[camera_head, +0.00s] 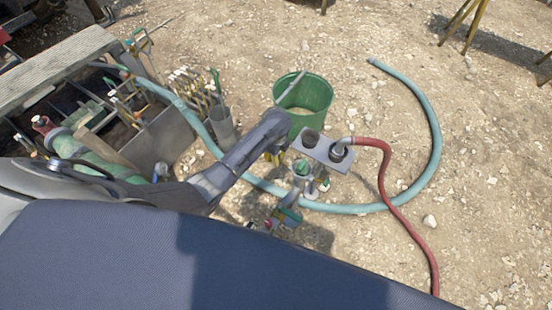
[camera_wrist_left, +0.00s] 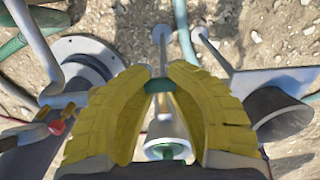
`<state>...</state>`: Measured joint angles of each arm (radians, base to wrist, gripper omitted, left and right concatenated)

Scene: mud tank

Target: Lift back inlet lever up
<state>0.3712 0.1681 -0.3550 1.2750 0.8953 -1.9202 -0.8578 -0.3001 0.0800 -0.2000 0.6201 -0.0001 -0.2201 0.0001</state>
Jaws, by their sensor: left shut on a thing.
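My left gripper (camera_head: 275,157) reaches in from the left to the far left side of the small grey plate (camera_head: 335,155) of the tank fitting. In the left wrist view its yellow fingers (camera_wrist_left: 160,84) are closed at the tips on a small green-gripped lever (camera_wrist_left: 158,86). A metal rod (camera_wrist_left: 161,45) runs from near the fingertips away from me. A round green-topped part (camera_wrist_left: 167,150) shows below between the fingers. In the head view the gripper and arm hide the held lever. A green-topped cylinder (camera_head: 301,168) stands just right of the gripper. My right gripper is not visible.
A red hose (camera_head: 385,180) joins the plate's right cup. A teal hose (camera_head: 436,130) curves around on the gravel. A green bucket (camera_head: 310,95) stands behind the plate. A grey bin (camera_head: 222,125) with tools stands left. Gravel at right is mostly clear.

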